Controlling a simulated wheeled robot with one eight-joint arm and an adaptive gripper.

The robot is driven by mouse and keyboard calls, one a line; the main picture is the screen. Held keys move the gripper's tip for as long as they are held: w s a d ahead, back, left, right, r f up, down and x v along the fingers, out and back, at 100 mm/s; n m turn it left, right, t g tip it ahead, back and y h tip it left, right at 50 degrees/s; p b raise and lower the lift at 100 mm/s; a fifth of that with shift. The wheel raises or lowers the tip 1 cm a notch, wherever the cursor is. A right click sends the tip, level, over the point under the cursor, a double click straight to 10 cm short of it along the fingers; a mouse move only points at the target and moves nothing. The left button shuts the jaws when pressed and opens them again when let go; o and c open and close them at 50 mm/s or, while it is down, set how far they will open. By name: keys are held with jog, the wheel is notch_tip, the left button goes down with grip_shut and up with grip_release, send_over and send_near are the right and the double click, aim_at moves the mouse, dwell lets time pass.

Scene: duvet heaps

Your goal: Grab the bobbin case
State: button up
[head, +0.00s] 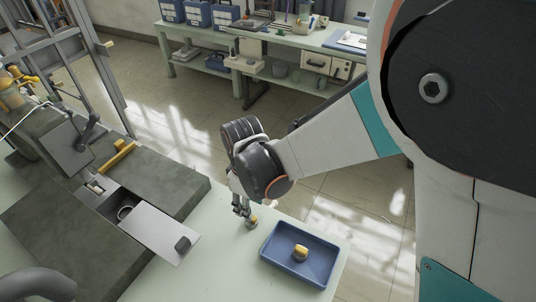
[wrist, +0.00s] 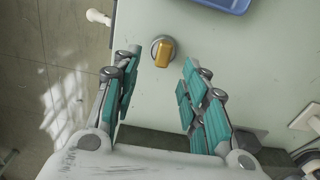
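A small round grey metal piece with a yellow-orange bar on top, which looks like the bobbin case (head: 252,223), sits on the pale green table. It also shows in the wrist view (wrist: 163,49), near the top middle. My gripper (head: 246,212) points down at it from above in the head view. In the wrist view the two teal-padded fingers of my gripper (wrist: 161,61) are spread apart, with the piece between and slightly beyond their tips. No contact is visible. A similar yellow-topped piece (head: 300,252) lies in the blue tray (head: 268,262).
A grey machine bed (head: 160,181) with an open compartment holding a ring-shaped part (head: 124,211) stands left of the gripper. A pale sliding plate (head: 150,229) with a dark knob juts toward the table. The table around the piece is clear.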

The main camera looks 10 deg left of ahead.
jog(key=shift+s+a+f+b, duration=0.1)
jog(key=shift+f+b, duration=0.65)
jog(key=shift+f, duration=0.6)
jog(key=shift+s+a+f+b, duration=0.1)
jog(key=shift+f+b, duration=0.6)
jog(key=shift+f, duration=0.65)
jog(key=shift+r, duration=0.1)
grip_shut()
